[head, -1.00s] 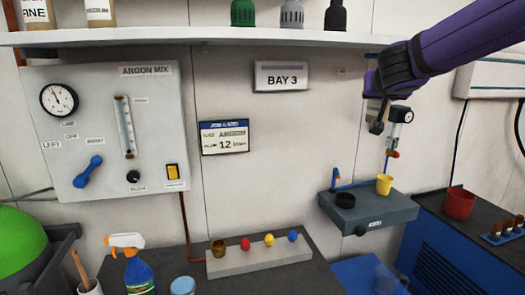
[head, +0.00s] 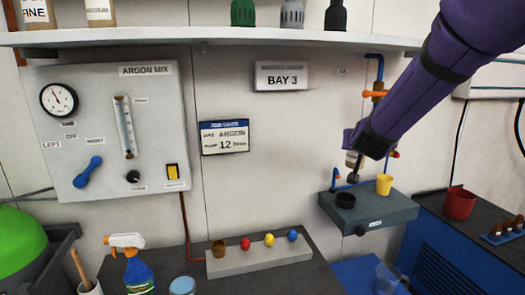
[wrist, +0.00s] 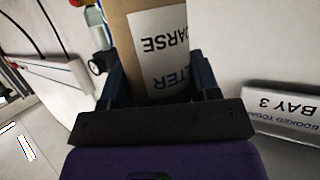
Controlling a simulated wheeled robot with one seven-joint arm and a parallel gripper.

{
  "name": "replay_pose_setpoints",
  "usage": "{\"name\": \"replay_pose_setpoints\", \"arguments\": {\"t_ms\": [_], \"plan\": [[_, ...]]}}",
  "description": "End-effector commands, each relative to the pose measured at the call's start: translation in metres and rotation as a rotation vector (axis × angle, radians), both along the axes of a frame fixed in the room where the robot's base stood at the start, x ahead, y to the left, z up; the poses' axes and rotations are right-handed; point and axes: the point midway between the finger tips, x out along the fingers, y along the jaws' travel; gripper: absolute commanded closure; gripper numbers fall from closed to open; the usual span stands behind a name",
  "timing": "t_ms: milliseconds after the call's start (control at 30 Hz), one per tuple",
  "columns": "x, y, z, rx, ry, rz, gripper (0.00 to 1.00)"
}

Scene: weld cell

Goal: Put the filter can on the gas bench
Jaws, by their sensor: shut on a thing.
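The filter can is a tan cylinder with a white label reading partly "COARSE" and "FILTER", upside down in the wrist view (wrist: 160,45). My gripper (wrist: 160,85) is shut on it, with one dark finger on each side.
The grey shelf holds a black ring (head: 345,200) and a yellow cup (head: 384,184). An orange-handled pipe valve (head: 374,93) is close behind my arm. The bench holds a block with coloured caps (head: 258,262) and a spray bottle (head: 138,272). A red pot (head: 459,203) stands at right.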

Motion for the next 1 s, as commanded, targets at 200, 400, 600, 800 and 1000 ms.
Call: {"name": "replay_pose_setpoints", "arguments": {"t_ms": [200,400,600,800,1000], "plan": [[0.01,-0.011,-0.058,-0.002,0.006,-0.015,0.69],[0.014,-0.023,-0.118,-0.001,0.006,-0.034,0.69],[0.013,-0.033,-0.166,0.002,0.003,-0.056,0.69],[0.012,-0.037,-0.185,0.002,-0.001,-0.066,0.69],[0.011,-0.037,-0.186,0.002,-0.003,-0.067,0.69]]}}
